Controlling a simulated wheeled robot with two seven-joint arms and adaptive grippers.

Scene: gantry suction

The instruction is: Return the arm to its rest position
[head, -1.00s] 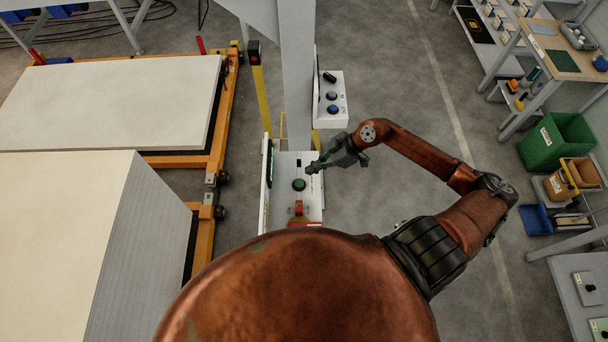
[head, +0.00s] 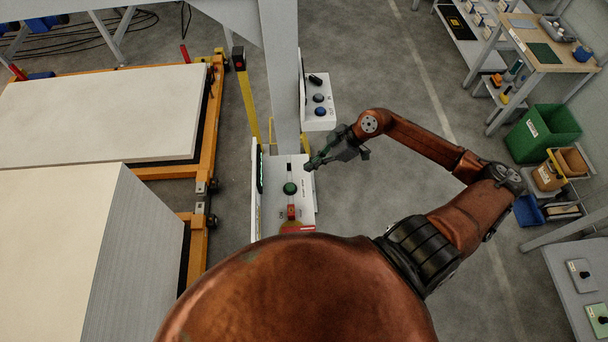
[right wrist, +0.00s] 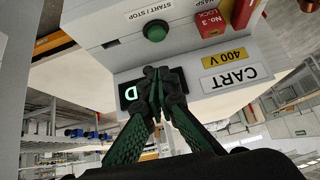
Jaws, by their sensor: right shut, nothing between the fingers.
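My right gripper (head: 311,166) is at the right edge of the white control panel (head: 305,197) in the head view, shut and empty. The panel carries a green button (head: 290,188) and a red part below it. In the right wrist view the closed green fingers (right wrist: 155,90) are in front of a panel face with a green start/stop button (right wrist: 156,31), a yellow 400 V label (right wrist: 224,54) and a CART label (right wrist: 230,78). Whether the fingertips touch the panel cannot be told. My right arm is stretched forward and bent. My left gripper is not seen.
A grey post (head: 281,80) rises behind the panel, with a white button box (head: 319,103) beside it. Stacked pale boards (head: 60,240) on orange carts stand at left. A green bin (head: 543,134) and benches stand at right. Open floor lies between.

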